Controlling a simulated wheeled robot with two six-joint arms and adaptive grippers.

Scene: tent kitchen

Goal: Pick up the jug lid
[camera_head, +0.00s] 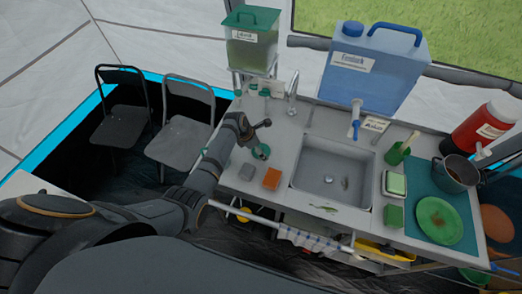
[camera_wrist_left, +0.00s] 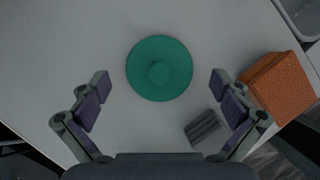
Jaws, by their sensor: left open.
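The jug lid is a round green disc with a raised knob. It lies flat on the grey counter, in the upper middle of the left wrist view (camera_wrist_left: 160,68). In the head view the lid (camera_head: 261,152) shows just below my left gripper (camera_head: 258,136), partly covered by it. In the wrist view my left gripper (camera_wrist_left: 159,92) is open, with a finger on each side of the lid's lower part and clear space between fingers and lid. Nothing is between the fingertips but counter and lid. My right gripper is not in view.
An orange sponge (camera_head: 272,179) and a grey block (camera_head: 247,172) lie near the lid, close to the counter's front edge. The sink (camera_head: 330,172) is to the right. A tap (camera_head: 292,85) and small bottles (camera_head: 264,92) stand behind. A green-lidded container (camera_head: 251,45) stands at the back.

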